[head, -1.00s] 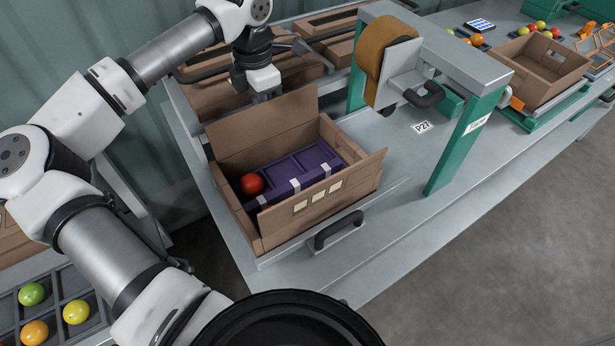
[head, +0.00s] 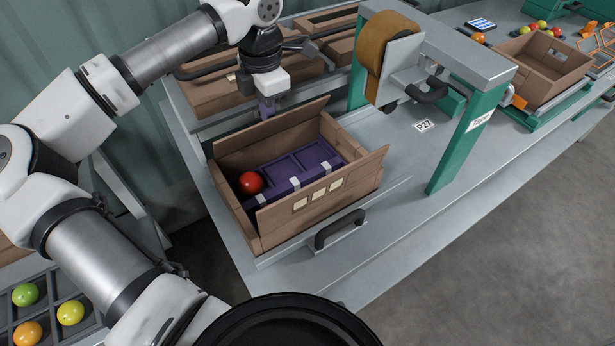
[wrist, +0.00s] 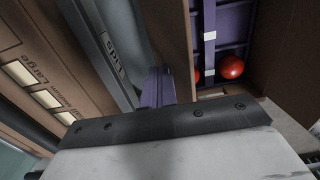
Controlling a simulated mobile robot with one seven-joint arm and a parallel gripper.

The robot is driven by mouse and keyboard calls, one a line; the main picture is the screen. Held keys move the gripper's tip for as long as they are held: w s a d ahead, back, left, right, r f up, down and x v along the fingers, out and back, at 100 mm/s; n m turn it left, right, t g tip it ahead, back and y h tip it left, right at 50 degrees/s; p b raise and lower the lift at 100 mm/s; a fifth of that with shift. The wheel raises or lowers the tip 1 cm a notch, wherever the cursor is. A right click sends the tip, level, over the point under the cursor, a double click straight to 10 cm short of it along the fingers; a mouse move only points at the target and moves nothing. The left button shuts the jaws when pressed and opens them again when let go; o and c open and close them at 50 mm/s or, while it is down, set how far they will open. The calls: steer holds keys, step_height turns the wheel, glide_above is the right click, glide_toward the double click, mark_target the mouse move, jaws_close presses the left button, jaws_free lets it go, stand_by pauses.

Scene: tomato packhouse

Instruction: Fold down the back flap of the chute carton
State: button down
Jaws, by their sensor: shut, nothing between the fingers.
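The chute carton (head: 232,215) is a brown open box on the bench, with a purple divided insert (head: 300,165) and a red tomato (head: 251,183) inside. My gripper (head: 267,109) is shut and empty, fingers pointing down just behind the flap. In the wrist view, the purple fingers (wrist: 157,88) are beside the outer face of the flap (wrist: 172,40); whether they touch is unclear. Another red tomato partly shows there, next to the flap edge. The front flap (head: 330,190) stands up.
Flat brown cartons (head: 230,92) lie in a rack behind, beyond a grey rail marked "Lids" (wrist: 112,60). A green and grey frame with a tape roll (head: 385,45) stands right of the carton. A black handle (head: 340,229) is in front.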

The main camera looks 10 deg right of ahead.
steer(key=shift+s+d+f+b, duration=0.2)
steer(key=shift+s+b, duration=0.1)
steer(key=shift+s, duration=0.15)
steer(key=shift+s+d+f+b, duration=0.15)
steer(key=shift+s+b, duration=0.1)
steer(key=shift+s, duration=0.15)
steer(key=s+f+b, duration=0.1)
steer(key=b, duration=0.1)
steer(key=s+d+f+b, duration=0.1)
steer(key=shift+s+f+b, duration=0.25)
steer(key=shift+f+b, duration=0.05)
steer(key=shift+b, duration=0.05)
step_height(320, 180, up, 8)
steer(key=p, duration=0.4)
steer(key=shift+p, duration=0.35)
steer(key=shift+f, duration=0.1)
stand_by(0.4)
